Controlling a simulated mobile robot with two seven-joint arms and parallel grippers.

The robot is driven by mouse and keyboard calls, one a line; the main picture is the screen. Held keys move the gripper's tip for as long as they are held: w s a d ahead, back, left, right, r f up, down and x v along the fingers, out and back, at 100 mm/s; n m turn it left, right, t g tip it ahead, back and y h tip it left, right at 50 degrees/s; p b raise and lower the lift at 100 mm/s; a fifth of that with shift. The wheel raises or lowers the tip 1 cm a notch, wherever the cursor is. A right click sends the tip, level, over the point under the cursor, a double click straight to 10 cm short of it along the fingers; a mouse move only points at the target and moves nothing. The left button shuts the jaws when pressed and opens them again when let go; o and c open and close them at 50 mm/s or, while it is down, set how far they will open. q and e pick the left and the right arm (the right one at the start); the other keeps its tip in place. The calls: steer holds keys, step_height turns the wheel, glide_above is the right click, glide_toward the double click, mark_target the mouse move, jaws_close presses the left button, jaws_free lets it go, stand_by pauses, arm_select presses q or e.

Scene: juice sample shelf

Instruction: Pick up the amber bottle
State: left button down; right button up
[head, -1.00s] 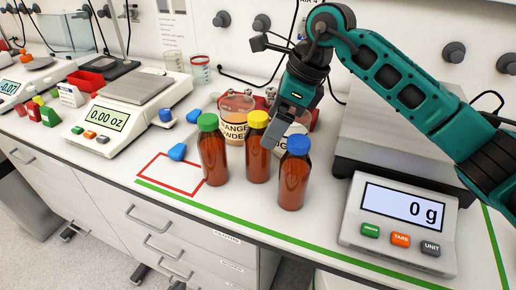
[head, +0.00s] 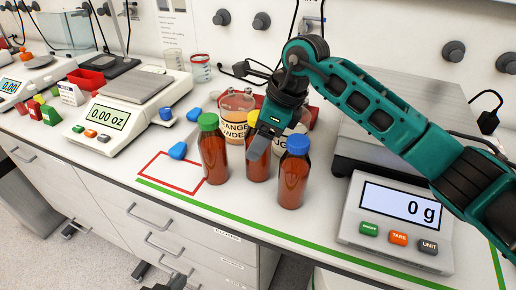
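Three amber bottles stand upright in a row on the bench: a green-capped bottle (head: 214,157), a yellow-capped bottle (head: 257,169) and a blue-capped bottle (head: 292,181). My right gripper (head: 262,144) comes down at the yellow-capped bottle and covers most of its cap and neck. Only a sliver of yellow cap shows. I cannot tell whether the gripper touches the bottle, nor how far its fingers are apart. Dark parts of my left gripper (head: 163,279) show at the bottom edge, low in front of the drawers; its finger state is unclear.
A red outlined square (head: 155,182) lies empty left of the bottles, behind a green line (head: 190,210). An orange powder tub (head: 236,104) stands behind the bottles. A scale (head: 398,222) reading 0 g is at right, another scale (head: 110,118) at left. Blue pieces (head: 178,150) lie nearby.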

steer(key=c, duration=0.8)
